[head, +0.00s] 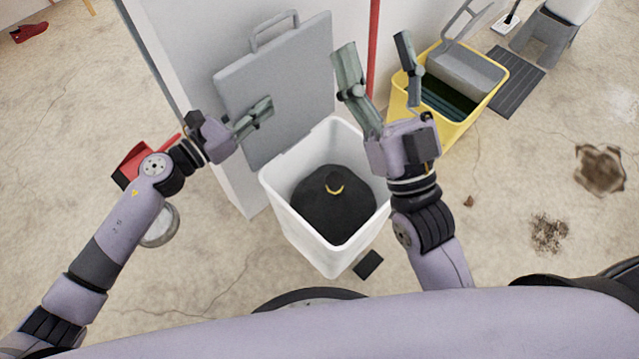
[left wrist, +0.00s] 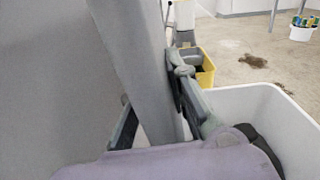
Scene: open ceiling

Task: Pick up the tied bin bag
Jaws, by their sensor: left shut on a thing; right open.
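A black bin bag (head: 318,214) with a yellow tie (head: 335,189) on top sits inside the white bin (head: 318,258). Its dark top also shows inside the bin in the left wrist view (left wrist: 262,146). The bin's grey lid (head: 290,75) stands raised along the back left rim, with its handle at the top. My left gripper (head: 260,110) is shut on the lid's left edge; in the left wrist view its fingers lie on both sides of the grey panel (left wrist: 130,50). My right gripper (head: 377,62) is open and empty, above and beyond the bin's right rim.
A yellow mop bucket (head: 490,88) stands behind my right gripper. A white wall or panel stands behind the lid. A red dustpan (head: 132,160) and a round tin (head: 160,228) lie at the left. Brown stains (head: 600,168) mark the open floor at the right.

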